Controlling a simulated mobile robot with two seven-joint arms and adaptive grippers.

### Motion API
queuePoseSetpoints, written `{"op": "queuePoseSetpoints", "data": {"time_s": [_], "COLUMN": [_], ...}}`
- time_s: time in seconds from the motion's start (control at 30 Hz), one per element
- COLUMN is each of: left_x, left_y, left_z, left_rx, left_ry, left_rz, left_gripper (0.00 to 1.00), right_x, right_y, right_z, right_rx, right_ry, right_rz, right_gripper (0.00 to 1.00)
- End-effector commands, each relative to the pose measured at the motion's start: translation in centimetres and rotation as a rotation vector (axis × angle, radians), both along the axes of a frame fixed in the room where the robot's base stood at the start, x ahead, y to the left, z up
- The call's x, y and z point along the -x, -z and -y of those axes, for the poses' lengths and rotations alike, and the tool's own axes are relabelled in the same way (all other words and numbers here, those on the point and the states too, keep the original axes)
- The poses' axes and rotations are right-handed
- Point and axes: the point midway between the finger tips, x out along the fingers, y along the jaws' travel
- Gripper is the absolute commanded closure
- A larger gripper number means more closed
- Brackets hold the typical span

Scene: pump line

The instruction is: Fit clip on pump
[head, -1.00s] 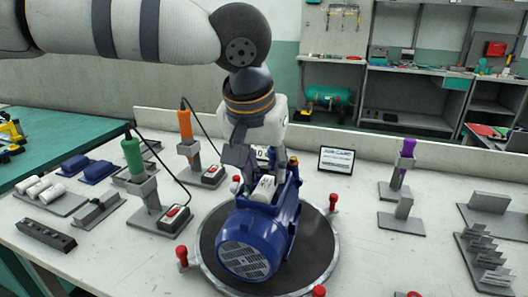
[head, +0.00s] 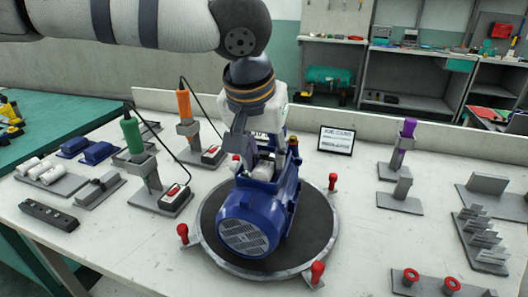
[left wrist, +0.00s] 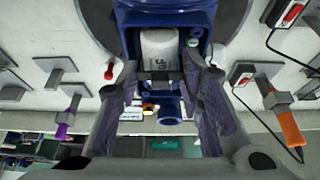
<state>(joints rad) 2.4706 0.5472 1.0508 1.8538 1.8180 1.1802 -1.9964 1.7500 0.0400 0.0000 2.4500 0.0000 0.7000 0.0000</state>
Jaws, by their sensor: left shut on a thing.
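The blue pump (head: 248,225) sits on a round dark turntable (head: 318,215) with a pale rim. My left gripper (head: 258,160) is over the pump's top, its fingers pointing down. In the left wrist view, its fingers (left wrist: 160,85) stand on either side of a white cylinder (left wrist: 160,45) with dark lettering on the blue pump body. The gripper is shut on a small piece, taken to be the clip, mostly hidden between the fingers. I cannot tell whether it touches the cylinder or the pump. My right gripper is not in view.
Red-topped pins (head: 317,270) stand around the turntable. At left are green (head: 132,130) and orange (head: 184,102) handled tools on stands with cables. A purple-handled tool (head: 407,130) and a rack of grey plates (head: 482,240) stand right. Bench between turntable and right stands is clear.

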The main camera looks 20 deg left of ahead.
Motion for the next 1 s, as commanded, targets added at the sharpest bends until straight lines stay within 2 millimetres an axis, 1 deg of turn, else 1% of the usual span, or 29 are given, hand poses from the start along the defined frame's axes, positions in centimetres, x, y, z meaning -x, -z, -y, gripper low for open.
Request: {"op": "queuePoseSetpoints", "data": {"time_s": [0.73,0.77,0.8,0.87,1.0], "left_x": [-0.01,-0.01,-0.01,0.00,0.00], "left_y": [0.72,0.75,0.75,0.77,0.79], "left_z": [0.00,0.00,0.01,0.00,-0.02], "left_rx": [0.000,0.000,0.000,0.000,-0.001], "left_ry": [0.001,0.001,0.000,0.000,0.000], "left_rz": [0.000,0.000,0.000,0.000,-0.001], "left_gripper": [0.75,0.64,0.55,0.43,0.43], "right_x": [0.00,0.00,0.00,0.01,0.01], "right_y": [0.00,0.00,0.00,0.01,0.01], "right_z": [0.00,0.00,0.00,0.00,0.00], "right_rx": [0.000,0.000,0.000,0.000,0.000], "right_ry": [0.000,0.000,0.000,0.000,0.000], "right_rz": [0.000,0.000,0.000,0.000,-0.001], "right_gripper": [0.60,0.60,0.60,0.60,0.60]}}
